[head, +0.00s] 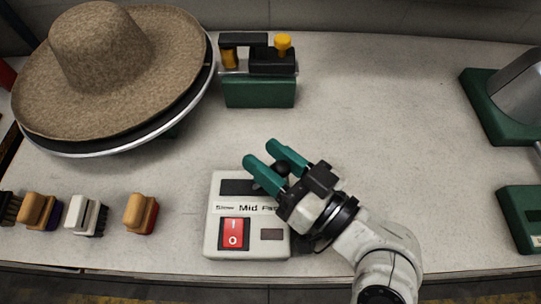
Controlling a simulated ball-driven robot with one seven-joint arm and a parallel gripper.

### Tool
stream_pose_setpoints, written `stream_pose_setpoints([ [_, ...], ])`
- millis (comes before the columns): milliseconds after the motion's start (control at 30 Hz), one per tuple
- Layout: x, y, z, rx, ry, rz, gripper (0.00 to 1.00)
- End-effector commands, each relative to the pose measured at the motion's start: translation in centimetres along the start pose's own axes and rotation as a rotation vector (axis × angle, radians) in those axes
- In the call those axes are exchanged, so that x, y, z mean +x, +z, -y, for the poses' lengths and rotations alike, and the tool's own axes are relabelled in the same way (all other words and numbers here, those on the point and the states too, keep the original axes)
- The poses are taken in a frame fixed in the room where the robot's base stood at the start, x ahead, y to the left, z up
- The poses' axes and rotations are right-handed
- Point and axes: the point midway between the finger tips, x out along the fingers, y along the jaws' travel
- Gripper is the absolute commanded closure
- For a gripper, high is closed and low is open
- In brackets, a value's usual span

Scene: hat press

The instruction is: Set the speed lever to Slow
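The control box (249,247) is pale grey and sits near the table's front edge. It bears a label (248,208) reading Slow, Mid and Fast from left to right, with a dark slot (232,187) above it. The speed lever's black knob (281,169) shows between the two teal fingers of my gripper (265,157), on the right side of the slot, toward Fast. The fingers are apart, one on either side of the knob; whether they touch it I cannot tell. The lever's stem and the slot's right end are hidden by my gripper.
A red rocker switch (234,233) is on the box's front. Several brushes (141,213) stand to the left. A brown hat (150,60) lies on a round plate at the back left. A green device (259,90) stands behind the box. Green-based machinery (493,115) is at right.

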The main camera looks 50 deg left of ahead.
Motion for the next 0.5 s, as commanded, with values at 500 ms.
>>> stream_pose_setpoints([
  [500, -0.05, -0.03, -0.05, 0.000, 0.002, -0.001, 1.00],
])
